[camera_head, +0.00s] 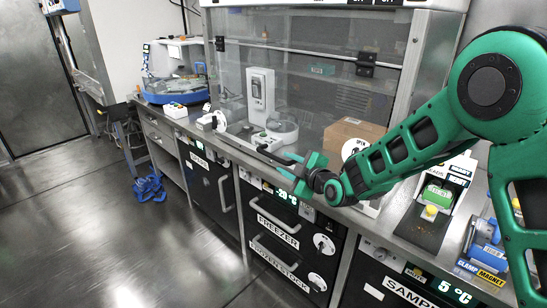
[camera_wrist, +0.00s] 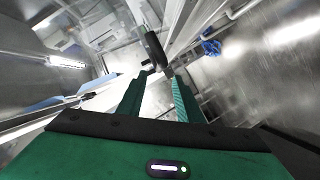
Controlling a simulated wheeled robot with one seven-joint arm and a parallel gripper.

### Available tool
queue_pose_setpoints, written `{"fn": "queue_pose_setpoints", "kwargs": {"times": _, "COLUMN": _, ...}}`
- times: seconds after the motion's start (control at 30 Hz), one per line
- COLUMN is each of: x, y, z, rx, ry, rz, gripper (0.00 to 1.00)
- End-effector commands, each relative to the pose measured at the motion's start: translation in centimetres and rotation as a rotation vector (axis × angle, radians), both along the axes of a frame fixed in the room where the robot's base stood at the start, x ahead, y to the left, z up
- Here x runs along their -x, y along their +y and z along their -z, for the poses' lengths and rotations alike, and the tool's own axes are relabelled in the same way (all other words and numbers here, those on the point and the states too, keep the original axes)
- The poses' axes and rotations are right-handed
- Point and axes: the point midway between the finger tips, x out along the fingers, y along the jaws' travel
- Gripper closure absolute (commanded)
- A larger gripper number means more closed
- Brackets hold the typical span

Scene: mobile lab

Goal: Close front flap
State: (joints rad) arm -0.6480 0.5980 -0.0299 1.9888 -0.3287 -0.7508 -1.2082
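The front flap (camera_head: 318,100) looks like a clear panel on the front of the glass-walled enclosure above the bench. Black hinge-like fittings (camera_head: 366,64) sit at its upper right. How far it stands open is hard to tell. A dark bar (camera_head: 272,155), perhaps its handle, is low at the front, just left of my gripper. My gripper (camera_head: 290,167) is at the bench's front edge, in front of the enclosure. In the wrist view my gripper (camera_wrist: 158,78) has its two green fingers apart, with a dark bar (camera_wrist: 155,48) just beyond and between the tips. Contact is unclear.
Inside the enclosure stand a white instrument (camera_head: 261,92), a round-plated device (camera_head: 274,132) and a cardboard box (camera_head: 352,137). Freezer drawers (camera_head: 278,222) with protruding handles lie below. A green-topped device (camera_head: 438,194) stands at right. The floor (camera_head: 120,235) at left is mostly clear.

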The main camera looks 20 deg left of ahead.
Motion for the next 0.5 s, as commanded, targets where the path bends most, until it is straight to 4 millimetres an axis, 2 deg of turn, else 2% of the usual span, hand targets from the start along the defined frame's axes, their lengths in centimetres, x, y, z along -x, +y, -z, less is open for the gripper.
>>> {"fn": "queue_pose_setpoints", "kwargs": {"times": 0.27, "x": -0.2, "y": 0.3, "z": 0.1, "rx": 0.0, "ry": 0.0, "rz": 0.0, "gripper": 0.68}}
{"fn": "queue_pose_setpoints", "kwargs": {"times": 0.5, "x": -2.1, "y": 2.6, "z": 0.9, "rx": 0.0, "ry": -0.001, "rz": -0.001, "gripper": 0.68}}
